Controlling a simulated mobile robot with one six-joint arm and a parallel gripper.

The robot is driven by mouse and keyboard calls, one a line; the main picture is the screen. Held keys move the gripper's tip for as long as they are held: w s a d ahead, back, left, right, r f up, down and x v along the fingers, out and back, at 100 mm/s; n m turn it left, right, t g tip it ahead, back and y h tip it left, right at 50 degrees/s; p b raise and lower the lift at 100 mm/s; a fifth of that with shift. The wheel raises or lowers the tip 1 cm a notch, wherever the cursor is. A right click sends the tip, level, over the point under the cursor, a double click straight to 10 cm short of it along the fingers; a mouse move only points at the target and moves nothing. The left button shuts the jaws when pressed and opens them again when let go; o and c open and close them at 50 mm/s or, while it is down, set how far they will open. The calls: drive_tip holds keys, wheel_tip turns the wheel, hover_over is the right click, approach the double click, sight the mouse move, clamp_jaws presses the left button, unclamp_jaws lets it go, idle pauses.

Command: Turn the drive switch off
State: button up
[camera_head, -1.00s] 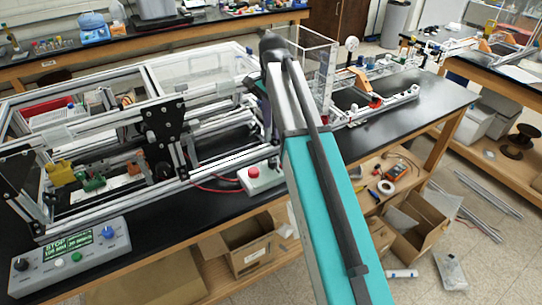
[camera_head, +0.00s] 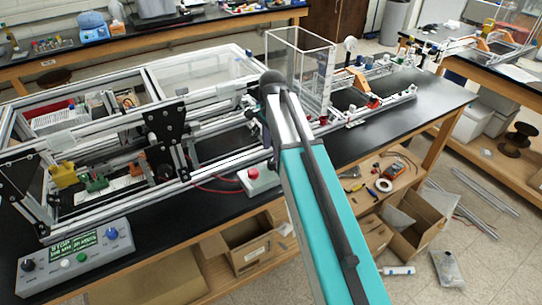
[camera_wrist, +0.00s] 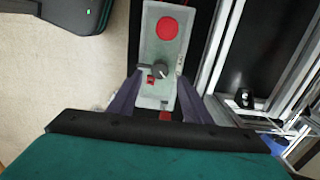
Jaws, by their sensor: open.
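In the wrist view a narrow grey-green switch box (camera_wrist: 151,44) lies below my gripper. It has a big red button (camera_wrist: 167,27) at its far end and a dark rotary knob (camera_wrist: 160,69) with a pale mark pointing to the lower right. A small red part (camera_wrist: 150,80) sits beside the knob. My gripper (camera_wrist: 160,82) is open, its purple fingers on either side of the box around the knob; contact cannot be told. No label on the knob is readable. In the head view my arm hides the gripper.
Metal extrusion rails (camera_wrist: 220,42) run close to the right of the box in the wrist view. In the head view, a control panel (camera_head: 75,262) with a display stands at the bench's front left. A small box with a red button (camera_head: 253,174) stands beside my arm. A clear box (camera_head: 300,62) stands behind.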

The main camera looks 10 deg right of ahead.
sight(271, 161)
drive_tip(key=shift+f+p, duration=0.7)
drive_tip(key=shift+f, duration=1.7)
drive_tip(key=c, duration=1)
drive_tip(key=shift+c, duration=0.2)
